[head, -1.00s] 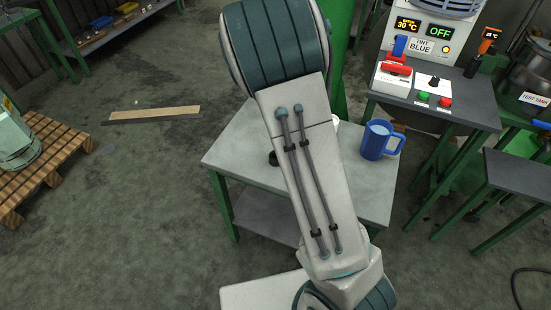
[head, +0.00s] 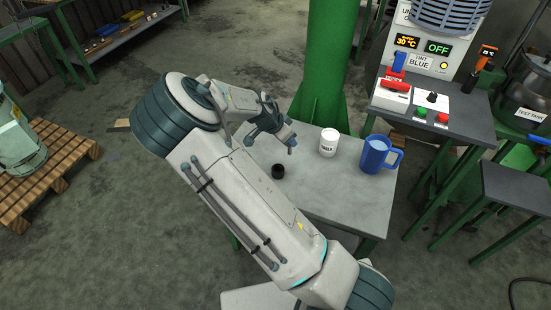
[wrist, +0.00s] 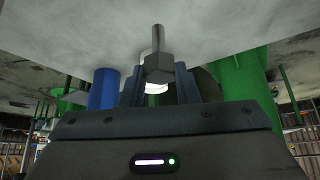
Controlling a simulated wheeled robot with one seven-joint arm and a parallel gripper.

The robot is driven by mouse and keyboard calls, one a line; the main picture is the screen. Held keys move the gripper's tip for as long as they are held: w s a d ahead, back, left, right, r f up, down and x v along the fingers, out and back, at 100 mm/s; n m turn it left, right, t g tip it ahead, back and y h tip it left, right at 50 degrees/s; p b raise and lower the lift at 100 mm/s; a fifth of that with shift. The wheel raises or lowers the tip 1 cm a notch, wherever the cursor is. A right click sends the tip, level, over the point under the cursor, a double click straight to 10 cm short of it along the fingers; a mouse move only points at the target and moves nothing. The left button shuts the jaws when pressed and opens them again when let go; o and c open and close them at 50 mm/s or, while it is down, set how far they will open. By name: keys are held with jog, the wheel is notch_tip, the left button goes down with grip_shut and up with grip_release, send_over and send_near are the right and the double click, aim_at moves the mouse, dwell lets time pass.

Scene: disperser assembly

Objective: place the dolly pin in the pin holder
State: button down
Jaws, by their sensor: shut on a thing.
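The dolly pin (wrist: 158,62) has a hex head and a thin grey shaft, and it shows at the top middle of the wrist view. My gripper (wrist: 172,85) is shut on it, with the fingers on either side of the hex head.
A white labelled cup (head: 328,142) and a blue mug (head: 376,155) stand on the table to the right of my gripper. A green column (head: 322,70) rises behind the table. A bench with a control box (head: 392,92) is at the right. The table's front right is clear.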

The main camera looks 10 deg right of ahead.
jog(key=shift+s+a+f+p, duration=0.3)
jog(key=shift+a+f, duration=0.4)
jog(key=shift+f, duration=0.5)
jog(key=shift+s+a+f+p, duration=0.15)
jog(key=shift+s+a+f, duration=0.25)
jog(key=shift+a+f, duration=0.6)
jog(key=shift+s+a+f+p, duration=0.25)
jog(key=shift+s+a+f, duration=0.15)
jog(key=shift+f, duration=1)
jog(key=c, duration=1.1)
grip_release()
jog(key=shift+a, duration=0.1)
jog(key=shift+r, duration=0.15)
